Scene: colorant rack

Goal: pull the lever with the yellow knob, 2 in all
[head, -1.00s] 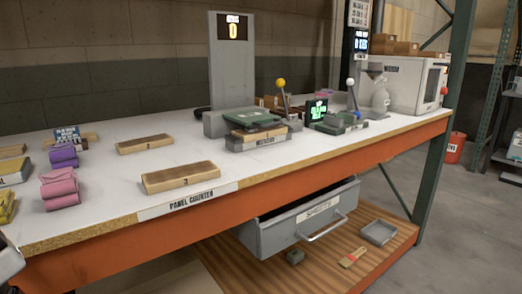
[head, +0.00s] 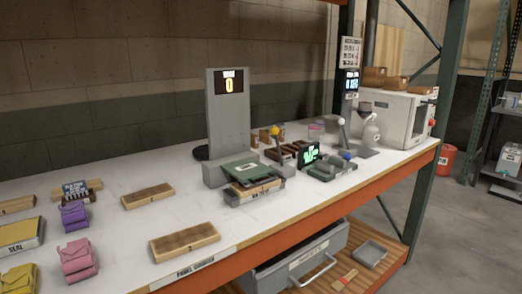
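The lever with the yellow knob (head: 275,131) stands roughly upright at the right side of a grey press-like station on the white counter. The station has a green top plate (head: 239,171) above a wooden piece and a labelled grey front (head: 254,193). A tall grey panel (head: 228,120) rises behind it, and its display (head: 231,85) reads 0. My gripper is not in view, and nothing touches the lever.
A second lever with a white knob (head: 341,122) stands to the right, by a green device with a lit screen (head: 309,153). Wooden blocks (head: 184,241) and coloured bundles (head: 77,260) lie on the counter at left. An open grey drawer (head: 300,262) juts out below the front edge.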

